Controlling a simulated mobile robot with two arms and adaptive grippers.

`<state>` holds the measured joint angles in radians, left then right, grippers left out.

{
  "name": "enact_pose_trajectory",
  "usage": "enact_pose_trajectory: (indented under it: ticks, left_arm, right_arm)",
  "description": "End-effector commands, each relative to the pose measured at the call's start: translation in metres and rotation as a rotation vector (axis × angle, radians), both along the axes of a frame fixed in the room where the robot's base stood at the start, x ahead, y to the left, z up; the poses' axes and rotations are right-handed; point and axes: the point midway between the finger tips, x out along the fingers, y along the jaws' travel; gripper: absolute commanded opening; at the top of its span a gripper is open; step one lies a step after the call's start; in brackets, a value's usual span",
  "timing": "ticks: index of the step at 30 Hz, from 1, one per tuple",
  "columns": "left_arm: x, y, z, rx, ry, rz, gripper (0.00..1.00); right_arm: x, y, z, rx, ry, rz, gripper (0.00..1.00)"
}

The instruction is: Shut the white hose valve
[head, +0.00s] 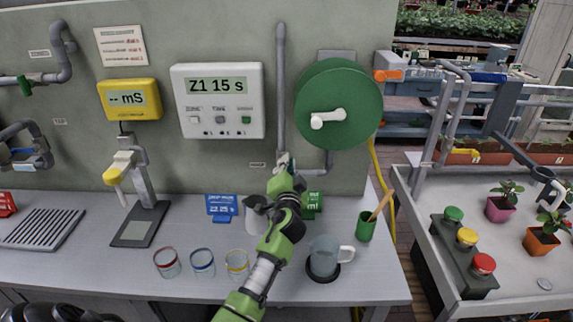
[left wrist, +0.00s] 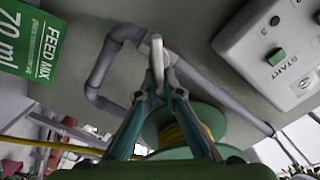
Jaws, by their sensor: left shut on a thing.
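The white hose valve (head: 283,157) is on the grey pipe on the wall, left of the green hose reel (head: 338,95). Its white handle also shows in the left wrist view (left wrist: 157,47), standing up between my fingertips. My left gripper (head: 284,168) reaches up to the valve, and in the left wrist view its two fingers (left wrist: 158,74) are closed on the handle. The gripper and arm hide much of the valve in the head view. My right gripper does not show.
A grey controller (head: 217,130) hangs left of the pipe. On the bench stand a clear mug (head: 325,255), a green cup (head: 366,227) and several glasses, including a red-rimmed one (head: 167,262). A blue sign (head: 220,207) stands behind them. A yellow hose (head: 380,175) hangs at right.

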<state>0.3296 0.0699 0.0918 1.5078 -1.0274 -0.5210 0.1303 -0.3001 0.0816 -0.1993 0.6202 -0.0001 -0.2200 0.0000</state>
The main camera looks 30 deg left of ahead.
Motion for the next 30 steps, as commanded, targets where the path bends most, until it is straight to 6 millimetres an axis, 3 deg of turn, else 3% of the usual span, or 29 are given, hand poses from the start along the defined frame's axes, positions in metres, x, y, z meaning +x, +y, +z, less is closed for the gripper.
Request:
enact_pose_trajectory:
  ticks: [15, 30]
  left_arm:
    - [0.003, -0.005, -0.012, 0.399, 0.246, 0.0, 0.0]
    - [0.003, -0.005, -0.018, 0.594, 0.367, 0.0, 0.0]
  right_arm:
    - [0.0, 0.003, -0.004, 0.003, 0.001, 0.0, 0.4]
    - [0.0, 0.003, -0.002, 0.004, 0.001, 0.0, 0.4]
